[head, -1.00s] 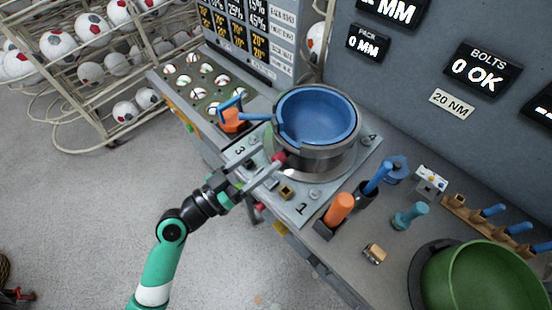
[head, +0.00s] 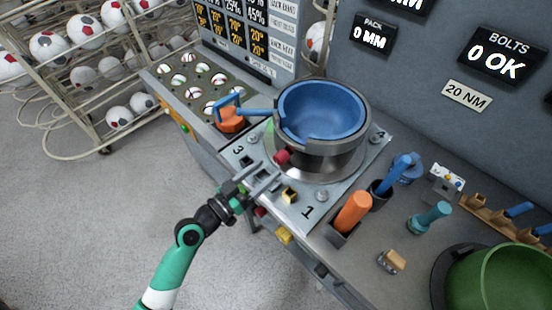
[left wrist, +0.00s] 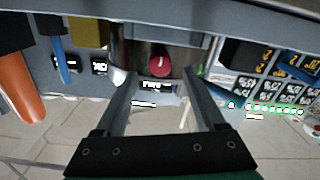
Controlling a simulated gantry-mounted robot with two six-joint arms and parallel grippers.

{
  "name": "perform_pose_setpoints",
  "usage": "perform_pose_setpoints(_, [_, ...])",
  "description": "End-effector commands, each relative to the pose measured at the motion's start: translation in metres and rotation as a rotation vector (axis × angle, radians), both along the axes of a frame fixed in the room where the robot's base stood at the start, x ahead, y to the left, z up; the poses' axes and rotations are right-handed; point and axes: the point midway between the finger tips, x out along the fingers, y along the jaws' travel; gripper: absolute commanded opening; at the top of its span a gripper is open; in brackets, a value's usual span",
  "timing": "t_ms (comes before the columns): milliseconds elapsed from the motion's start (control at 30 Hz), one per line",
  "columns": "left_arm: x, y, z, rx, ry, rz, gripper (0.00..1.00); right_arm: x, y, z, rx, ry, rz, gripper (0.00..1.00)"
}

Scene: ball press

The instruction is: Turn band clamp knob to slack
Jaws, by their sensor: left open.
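The red band clamp knob (head: 282,157) is on the front of the grey metal band (head: 325,160) around the blue bowl (head: 322,108). In the left wrist view the red knob (left wrist: 159,65) with a white mark lies centred between the finger ends, beyond them. My left gripper (head: 270,171) is open and empty, its two parallel fingers pointing at the knob from the front left. The fingers (left wrist: 159,84) appear apart from the knob. My right gripper is not in view.
An orange-handled tool (head: 352,212) and a blue-handled one (head: 393,176) stand right of the base plate (head: 335,197). A blue-and-orange clamp handle (head: 230,117) is at the left. A green bowl (head: 500,275) is at the lower right. The floor in front is clear.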

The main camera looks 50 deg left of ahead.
Motion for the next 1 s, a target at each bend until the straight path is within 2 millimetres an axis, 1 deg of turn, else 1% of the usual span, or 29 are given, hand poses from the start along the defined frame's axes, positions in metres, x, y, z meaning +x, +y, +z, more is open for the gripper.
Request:
perform_pose_setpoints(33, [0.012, 0.0, 0.002, 0.002, -0.001, -0.003, 0.71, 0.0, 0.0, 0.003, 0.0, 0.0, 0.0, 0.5])
perform_pose_setpoints(100, [0.026, 0.0, 0.002, 0.001, -0.002, -0.003, 0.71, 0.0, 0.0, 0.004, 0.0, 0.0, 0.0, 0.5])
perform_pose_setpoints(233, [0.044, 0.001, 0.0, 0.0, -0.001, -0.001, 0.71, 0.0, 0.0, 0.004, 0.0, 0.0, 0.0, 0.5])
perform_pose_setpoints(367, [0.05, 0.001, 0.0, 0.001, 0.0, 0.0, 0.71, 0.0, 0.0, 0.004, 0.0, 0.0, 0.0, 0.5])
perform_pose_setpoints(567, [0.051, 0.002, -0.001, 0.001, 0.0, 0.001, 0.71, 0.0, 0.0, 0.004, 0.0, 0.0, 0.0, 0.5])
perform_pose_setpoints(600, [0.051, 0.002, 0.0, 0.001, 0.0, 0.001, 0.68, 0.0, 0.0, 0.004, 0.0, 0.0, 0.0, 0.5])
perform_pose_setpoints(667, [0.051, 0.002, 0.0, 0.001, 0.0, 0.001, 0.57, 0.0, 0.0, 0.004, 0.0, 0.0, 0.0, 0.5])
perform_pose_setpoints(700, [0.051, 0.002, 0.0, 0.0, 0.0, 0.001, 0.5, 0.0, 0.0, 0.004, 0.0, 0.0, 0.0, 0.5])
perform_pose_setpoints(767, [0.051, 0.002, 0.0, 0.001, 0.0, 0.001, 0.39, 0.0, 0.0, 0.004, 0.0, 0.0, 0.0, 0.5])
perform_pose_setpoints(900, [0.05, 0.002, 0.0, 0.0, 0.0, 0.001, 0.14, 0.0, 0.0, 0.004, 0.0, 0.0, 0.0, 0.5])
perform_pose_setpoints(967, [0.05, 0.002, 0.0, 0.0, 0.0, 0.001, 0.03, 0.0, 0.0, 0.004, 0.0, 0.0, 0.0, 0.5])
perform_pose_setpoints(1000, [0.05, 0.002, 0.0, 0.001, 0.0, 0.001, 0.0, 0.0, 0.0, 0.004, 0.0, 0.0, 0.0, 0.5])
